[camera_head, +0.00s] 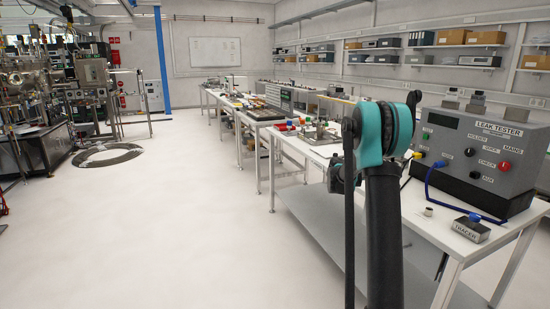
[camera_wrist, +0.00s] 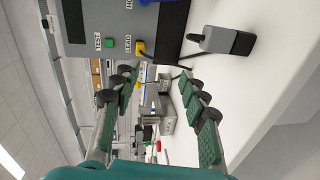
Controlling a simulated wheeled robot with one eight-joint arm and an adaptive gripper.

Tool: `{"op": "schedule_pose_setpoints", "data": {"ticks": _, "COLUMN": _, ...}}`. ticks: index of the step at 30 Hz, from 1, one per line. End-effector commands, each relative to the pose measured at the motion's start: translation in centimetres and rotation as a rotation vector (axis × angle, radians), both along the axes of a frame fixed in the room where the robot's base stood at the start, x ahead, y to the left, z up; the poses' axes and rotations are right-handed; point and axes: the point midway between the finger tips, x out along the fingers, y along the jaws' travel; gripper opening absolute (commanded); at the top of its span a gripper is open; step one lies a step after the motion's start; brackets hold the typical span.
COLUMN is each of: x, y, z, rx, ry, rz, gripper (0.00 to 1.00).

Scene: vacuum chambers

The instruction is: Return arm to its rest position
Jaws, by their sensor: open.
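My gripper (camera_wrist: 158,80) is open in the wrist view, with its two green-padded fingers spread apart and nothing between them. The leak tester (camera_wrist: 125,22) stands beyond the fingertips at the top of that view, turned sideways. My teal and black arm stands upright in front of the bench in the head view and hides part of it. I cannot make out the gripper's fingers in the head view. The grey leak tester (camera_head: 482,150) sits on the near white bench (camera_head: 428,228), right of my arm.
A tracer block (camera_head: 471,228) with a blue cable lies near the bench's front edge, by a small round piece (camera_head: 428,211). More benches (camera_head: 258,114) run toward the back wall. Shelves (camera_head: 440,66) line the right wall.

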Motion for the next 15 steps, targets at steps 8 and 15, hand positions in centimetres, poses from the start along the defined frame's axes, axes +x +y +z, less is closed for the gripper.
{"op": "schedule_pose_setpoints", "data": {"ticks": 8, "x": -6.7, "y": 2.5, "z": -1.5, "rx": 0.214, "ry": -0.010, "rz": -0.002, "gripper": 0.44}}
{"op": "schedule_pose_setpoints", "data": {"ticks": 15, "x": -16.3, "y": 7.2, "z": -5.0, "rx": 0.511, "ry": -0.015, "rz": -0.005, "gripper": 0.44}}
